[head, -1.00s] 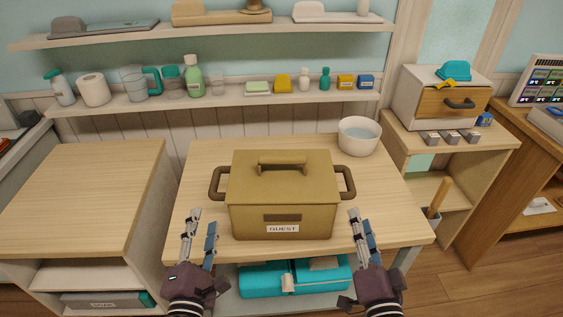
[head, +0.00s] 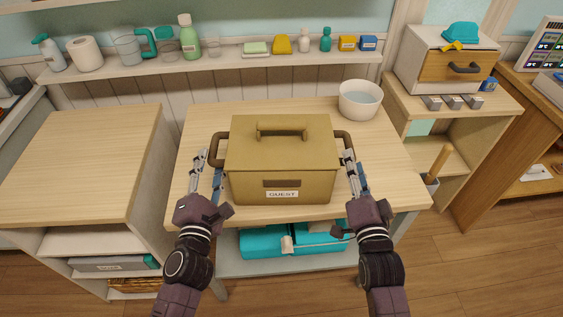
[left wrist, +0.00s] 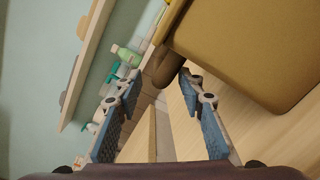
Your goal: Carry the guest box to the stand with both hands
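The guest box (head: 285,160), olive-tan with a lid and a "GUEST" label, sits upright on the wooden table (head: 195,125). It has a dark brown handle on each side. My left gripper (head: 210,163) is open at the left handle (head: 216,146). In the left wrist view the handle (left wrist: 163,66) shows just beyond and between the spread fingertips, beside the box (left wrist: 262,45). My right gripper (head: 354,163) looks open at the right handle (head: 346,139); its exact contact is hidden. I cannot tell which surface is the stand.
A white bowl (head: 360,99) stands behind the box to the right. A bare-topped wooden unit (head: 80,165) is at left. A shelf unit (head: 445,150) at right carries a small drawer cabinet (head: 450,62). Teal items (head: 265,240) lie under the table. A wall shelf with bottles runs behind.

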